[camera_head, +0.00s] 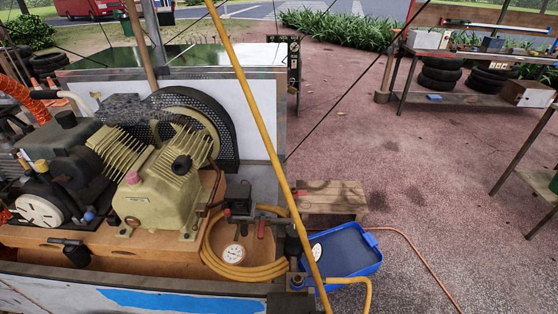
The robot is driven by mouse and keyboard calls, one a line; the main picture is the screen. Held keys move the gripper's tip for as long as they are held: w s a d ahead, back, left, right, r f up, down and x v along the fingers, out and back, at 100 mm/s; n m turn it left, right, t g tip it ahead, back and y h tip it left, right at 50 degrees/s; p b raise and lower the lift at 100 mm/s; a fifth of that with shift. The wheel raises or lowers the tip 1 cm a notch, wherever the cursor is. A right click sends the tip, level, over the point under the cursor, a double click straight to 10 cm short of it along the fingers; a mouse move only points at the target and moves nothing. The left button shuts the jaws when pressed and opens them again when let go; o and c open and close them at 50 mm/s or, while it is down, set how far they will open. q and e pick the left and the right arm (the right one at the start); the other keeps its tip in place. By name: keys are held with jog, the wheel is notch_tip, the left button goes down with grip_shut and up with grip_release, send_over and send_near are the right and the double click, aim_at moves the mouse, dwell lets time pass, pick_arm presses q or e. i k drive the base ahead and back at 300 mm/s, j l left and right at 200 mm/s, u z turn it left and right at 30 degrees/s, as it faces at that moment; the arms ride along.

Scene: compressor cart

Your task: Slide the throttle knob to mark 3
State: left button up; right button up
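A compressor cart carries a beige compressor (160,195) and a black engine (65,160) with a white round cover on a wooden deck. A narrow dark upright plate (294,65) with small light marks stands at the cart's right rear edge. It is too small to tell whether a throttle knob or numbered marks are on it. I cannot make out the throttle knob for certain anywhere in the view. Neither of my grippers shows.
A yellow hose (258,130) rises across the view, and its coil (225,262) lies on the deck by a gauge (233,254). A blue tray (345,252) and a wooden block (330,197) are right of the cart. A workbench (480,54) stands behind; paving between is clear.

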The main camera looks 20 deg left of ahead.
aim_at(30, 172)
jog(key=u, duration=2.05)
